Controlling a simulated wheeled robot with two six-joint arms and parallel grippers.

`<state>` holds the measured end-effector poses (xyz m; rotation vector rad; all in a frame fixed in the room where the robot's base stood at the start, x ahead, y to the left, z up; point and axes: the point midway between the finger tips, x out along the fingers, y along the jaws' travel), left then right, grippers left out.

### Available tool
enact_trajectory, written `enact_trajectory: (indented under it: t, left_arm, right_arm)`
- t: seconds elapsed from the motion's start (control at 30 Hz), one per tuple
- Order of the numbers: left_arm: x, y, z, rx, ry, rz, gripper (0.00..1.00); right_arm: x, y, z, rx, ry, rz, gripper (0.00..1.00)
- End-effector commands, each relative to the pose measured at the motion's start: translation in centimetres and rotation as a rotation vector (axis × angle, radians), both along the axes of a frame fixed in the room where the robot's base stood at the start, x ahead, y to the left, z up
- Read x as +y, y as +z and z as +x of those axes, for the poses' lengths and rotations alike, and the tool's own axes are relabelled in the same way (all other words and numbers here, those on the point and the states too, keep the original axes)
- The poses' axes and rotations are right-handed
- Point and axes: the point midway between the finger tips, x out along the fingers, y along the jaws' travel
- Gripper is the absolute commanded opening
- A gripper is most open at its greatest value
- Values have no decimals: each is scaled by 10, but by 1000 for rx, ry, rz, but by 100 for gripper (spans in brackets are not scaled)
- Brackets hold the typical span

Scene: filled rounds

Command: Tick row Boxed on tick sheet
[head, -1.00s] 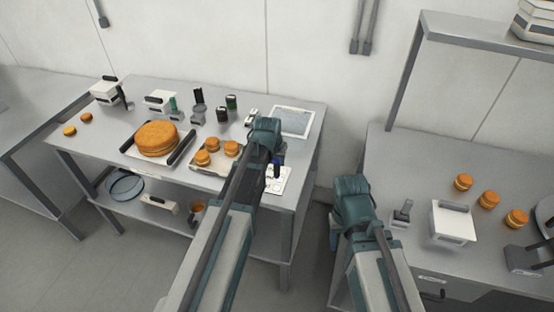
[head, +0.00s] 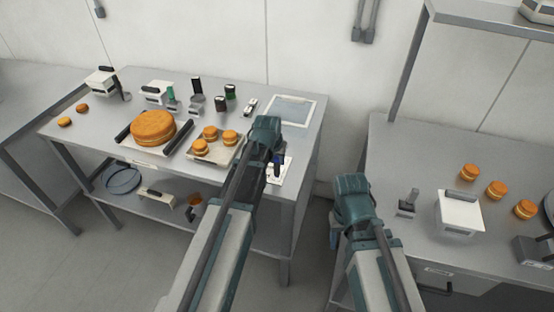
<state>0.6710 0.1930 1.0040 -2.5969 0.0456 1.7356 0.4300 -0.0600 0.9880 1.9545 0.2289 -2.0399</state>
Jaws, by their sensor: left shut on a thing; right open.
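The tick sheet (head: 285,173) is a small white paper with dark marks, lying near the front right corner of the left table. My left gripper (head: 275,156) is over its left part, shut on a small dark blue thing (head: 279,158) that looks like a pen. My own arm hides part of the sheet, so I cannot read its rows or tell whether the pen tip touches it. My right gripper (head: 350,205) is in front of the right table, seen from behind and open; its fingers are mostly hidden.
The left table (head: 210,172) holds a large filled round (head: 153,126) on a tray, small rounds (head: 210,133) on a board, jars and a pale framed panel (head: 291,109). The right table (head: 395,160) carries several rounds and a white box (head: 460,210). A gap separates the tables.

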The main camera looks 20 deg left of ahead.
Motion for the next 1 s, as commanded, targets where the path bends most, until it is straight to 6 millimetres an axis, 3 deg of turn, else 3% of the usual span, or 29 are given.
enact_trajectory:
  t: [1.0]
  left_arm:
    - [0, -8, 0, 0, 0, 0, 0]
  right_arm:
    - [0, -8, 0, 0, 0, 0, 54]
